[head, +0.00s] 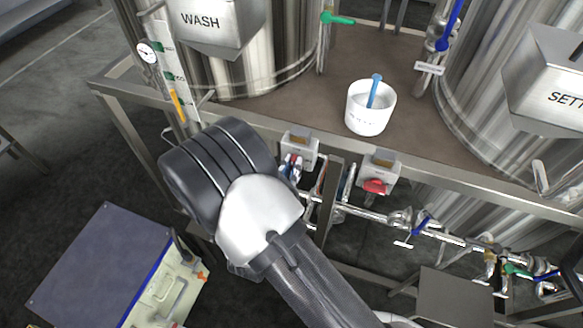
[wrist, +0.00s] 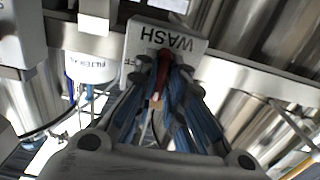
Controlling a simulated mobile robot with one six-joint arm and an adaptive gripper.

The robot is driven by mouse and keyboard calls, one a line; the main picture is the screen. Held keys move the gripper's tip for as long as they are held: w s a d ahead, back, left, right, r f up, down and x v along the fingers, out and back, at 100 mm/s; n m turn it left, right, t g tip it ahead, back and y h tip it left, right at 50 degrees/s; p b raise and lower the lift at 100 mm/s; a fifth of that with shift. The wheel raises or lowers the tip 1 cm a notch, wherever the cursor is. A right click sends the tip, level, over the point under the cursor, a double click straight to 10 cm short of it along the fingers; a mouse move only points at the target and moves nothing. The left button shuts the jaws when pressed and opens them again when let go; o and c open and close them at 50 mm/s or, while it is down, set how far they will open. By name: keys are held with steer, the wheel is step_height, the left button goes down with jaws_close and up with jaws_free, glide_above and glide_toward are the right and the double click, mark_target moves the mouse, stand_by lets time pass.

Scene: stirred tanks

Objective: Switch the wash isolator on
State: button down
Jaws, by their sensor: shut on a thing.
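The wash isolator is a small light grey box (wrist: 190,46) with a WASH label, upside down in the wrist view. In the head view it is the left of two boxes (head: 301,146) on the bench's front rail. Its red handle (wrist: 163,66) shows between my fingers in the wrist view. My gripper (wrist: 164,84), with blue and dark fingers, is shut on the red handle. The fingers hide much of the handle and the box face, so its exact angle is hard to tell. In the head view my arm partly covers the gripper (head: 292,168).
A second isolator box (head: 381,163) with a red handle (head: 375,187) sits just right on the same rail. Pipes and valves (head: 420,225) run below. A white tub (head: 370,112) with a blue tool stands on the bench. A blue-topped case (head: 95,265) is at lower left.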

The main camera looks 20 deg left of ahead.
steer(key=c, duration=1.7)
jaws_free()
steer(key=shift+o, duration=0.2)
steer(key=s, duration=1.2)
steer(key=shift+a, duration=0.45)
